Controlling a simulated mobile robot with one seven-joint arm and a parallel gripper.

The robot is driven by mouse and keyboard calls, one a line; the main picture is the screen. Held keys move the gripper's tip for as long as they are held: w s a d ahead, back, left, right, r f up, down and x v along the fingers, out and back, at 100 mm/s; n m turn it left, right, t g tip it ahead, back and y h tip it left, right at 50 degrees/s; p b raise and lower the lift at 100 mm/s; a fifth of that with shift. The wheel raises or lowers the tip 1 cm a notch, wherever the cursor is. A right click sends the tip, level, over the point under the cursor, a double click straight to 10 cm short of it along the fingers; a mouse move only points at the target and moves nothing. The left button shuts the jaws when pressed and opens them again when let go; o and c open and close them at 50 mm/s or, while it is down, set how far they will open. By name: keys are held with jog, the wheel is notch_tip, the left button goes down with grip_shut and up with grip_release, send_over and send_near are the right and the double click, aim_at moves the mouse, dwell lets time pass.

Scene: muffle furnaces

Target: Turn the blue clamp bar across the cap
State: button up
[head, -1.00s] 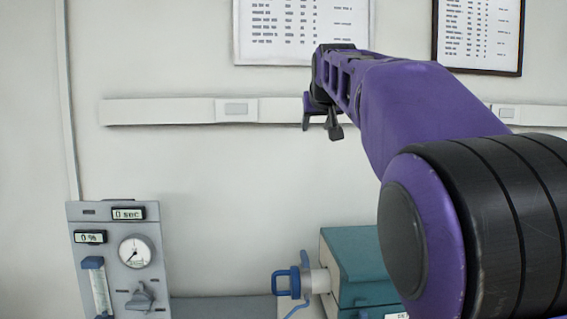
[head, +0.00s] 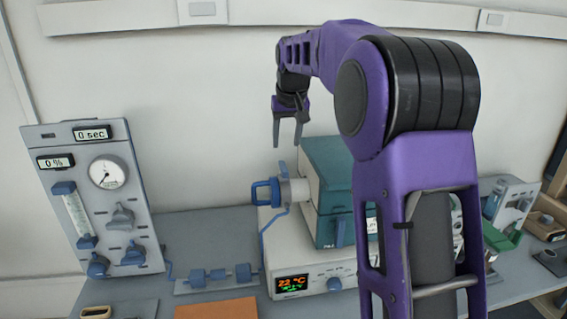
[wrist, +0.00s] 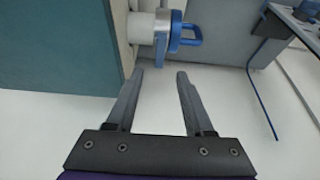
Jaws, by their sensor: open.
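The blue clamp bar (head: 262,192) shows as a blue loop at the left end of the furnace's pale tube. The cap (head: 283,184) is at that tube end, with blue parts around it. In the wrist view the blue clamp bar (wrist: 187,37) sticks out to the right of the cap (wrist: 160,38). My gripper (head: 287,145) is open and empty, pointing down, above the tube end in the head view. In the wrist view my gripper (wrist: 167,73) has its fingertips near the cap, and I see no contact.
The teal furnace (head: 325,168) stands on a white base with a lit display (head: 292,283). A grey gauge panel (head: 98,200) stands at the left. A blue valve row (head: 215,274) and an orange mat (head: 216,309) lie in front.

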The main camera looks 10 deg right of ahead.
aim_at(284, 166)
jog(key=x, duration=0.9)
jog(key=shift+w+f, duration=0.15)
jog(key=shift+f, duration=0.15)
jog(key=shift+c, duration=0.3)
grip_shut()
